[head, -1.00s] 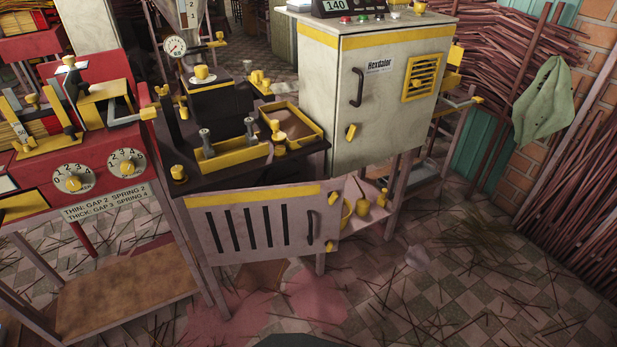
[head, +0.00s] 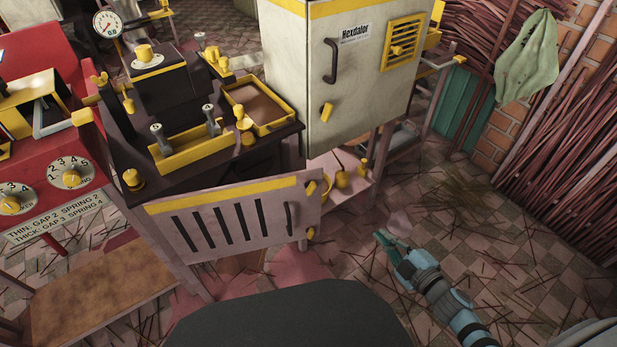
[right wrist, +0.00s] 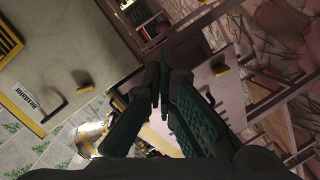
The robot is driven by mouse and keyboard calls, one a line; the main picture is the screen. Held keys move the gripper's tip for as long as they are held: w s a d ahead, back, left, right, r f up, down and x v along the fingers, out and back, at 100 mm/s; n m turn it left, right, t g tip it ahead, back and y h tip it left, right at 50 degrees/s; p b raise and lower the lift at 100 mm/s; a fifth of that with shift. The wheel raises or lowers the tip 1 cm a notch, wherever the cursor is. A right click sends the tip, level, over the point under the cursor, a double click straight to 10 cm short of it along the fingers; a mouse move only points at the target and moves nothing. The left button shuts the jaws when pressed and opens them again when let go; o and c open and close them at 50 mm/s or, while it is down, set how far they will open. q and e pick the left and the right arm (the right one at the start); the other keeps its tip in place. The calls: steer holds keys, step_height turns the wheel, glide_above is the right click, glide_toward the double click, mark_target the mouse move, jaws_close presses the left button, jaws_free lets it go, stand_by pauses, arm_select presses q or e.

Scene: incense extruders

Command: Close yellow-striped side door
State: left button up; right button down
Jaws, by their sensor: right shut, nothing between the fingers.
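The yellow-striped side door (head: 235,222) is a pale slatted panel with a yellow band along its top. It hangs below the black worktop (head: 225,165) and stands ajar, its right end swung out from the worktop's front edge. A dark handle (head: 290,218) and two yellow latch pieces (head: 311,187) are at that right end. My right gripper (head: 381,238) is shut and empty, to the right of the door and apart from it. Its closed fingers (right wrist: 158,72) fill the middle of the right wrist view, before a pale panel I cannot identify surely. My left gripper is not in view.
A pale Hexdalor cabinet (head: 350,85) stands above and right of the door. A shelf with yellow items (head: 342,172) is behind the door's right end. A red machine (head: 50,150) is at left. Open tiled floor with scattered sticks (head: 470,250) lies at right.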

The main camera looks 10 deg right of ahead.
mark_target(313, 188)
steer(key=s+a+r+n+g+y, duration=0.1)
steer(key=a+r+n+g+y, duration=0.1)
steer(key=a+r+n+y, duration=0.4)
steer(key=a+r+n+g+y, duration=0.1)
steer(key=a+r+n+y, duration=0.25)
steer(key=r+n, duration=0.45)
steer(key=shift+m, duration=0.5)
steer(key=x, duration=0.4)
steer(key=w+d+b+x, duration=0.1)
steer(key=x, duration=0.7)
steer(key=shift+w+d+b, duration=0.2)
steer(key=shift+w+b, duration=0.2)
steer(key=shift+w, duration=0.05)
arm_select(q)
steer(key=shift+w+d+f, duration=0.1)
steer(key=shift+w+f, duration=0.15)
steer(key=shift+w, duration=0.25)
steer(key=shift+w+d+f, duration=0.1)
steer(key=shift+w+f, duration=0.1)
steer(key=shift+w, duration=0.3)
arm_select(e)
steer(key=shift+w+r, duration=0.15)
steer(key=shift+w, duration=0.15)
